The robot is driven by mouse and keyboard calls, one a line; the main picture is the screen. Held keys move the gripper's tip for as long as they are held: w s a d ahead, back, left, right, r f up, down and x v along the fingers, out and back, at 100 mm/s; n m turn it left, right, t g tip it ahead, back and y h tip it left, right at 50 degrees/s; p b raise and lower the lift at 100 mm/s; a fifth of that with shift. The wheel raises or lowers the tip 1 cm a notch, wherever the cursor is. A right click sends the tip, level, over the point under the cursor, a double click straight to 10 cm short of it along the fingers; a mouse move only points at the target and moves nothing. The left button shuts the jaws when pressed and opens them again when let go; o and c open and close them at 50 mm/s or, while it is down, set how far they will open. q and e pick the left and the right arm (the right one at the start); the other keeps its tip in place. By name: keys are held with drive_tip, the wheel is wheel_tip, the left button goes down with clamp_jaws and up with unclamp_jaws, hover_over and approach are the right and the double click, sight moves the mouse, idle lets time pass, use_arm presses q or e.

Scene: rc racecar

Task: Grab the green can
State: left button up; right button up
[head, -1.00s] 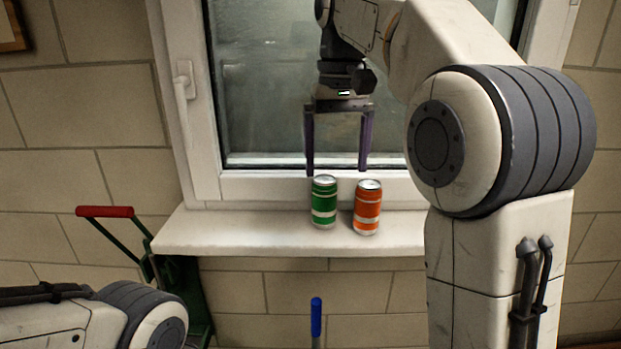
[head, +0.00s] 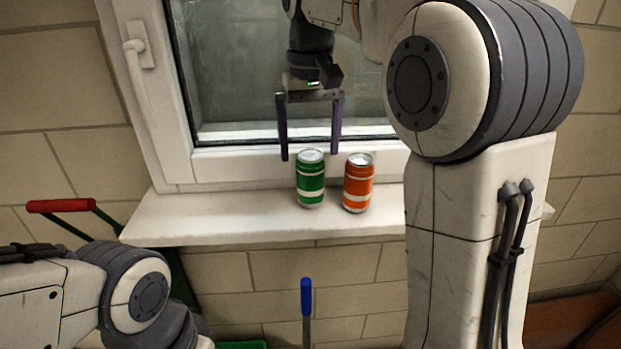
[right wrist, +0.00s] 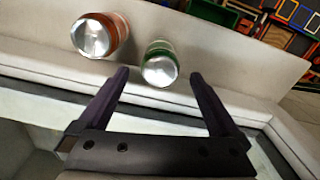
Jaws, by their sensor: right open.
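The green can (head: 310,184) stands upright on the white window sill. In the right wrist view its silver top (right wrist: 160,69) shows between and just beyond my fingertips. My right gripper (head: 309,157) points down above the sill, open and empty, with its two dark purple fingers apart. Its fingertips are at about the height of the can's top, one on each side in the head view. In the right wrist view the gripper (right wrist: 158,73) shows both fingers spread around the can's line. My left arm shows at lower left, but its gripper is not in view.
An orange can (head: 358,184) stands close to the right of the green can, near the right finger. The window frame (head: 300,163) rises behind the sill (head: 220,216). The sill's left part is clear.

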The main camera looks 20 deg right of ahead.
hover_over(310, 190)
wheel_tip(310, 190, down, 4)
drive_tip(key=shift+w+f+p, duration=0.1)
drive_tip(key=shift+p, duration=0.25)
drive_tip(key=c, duration=1.4)
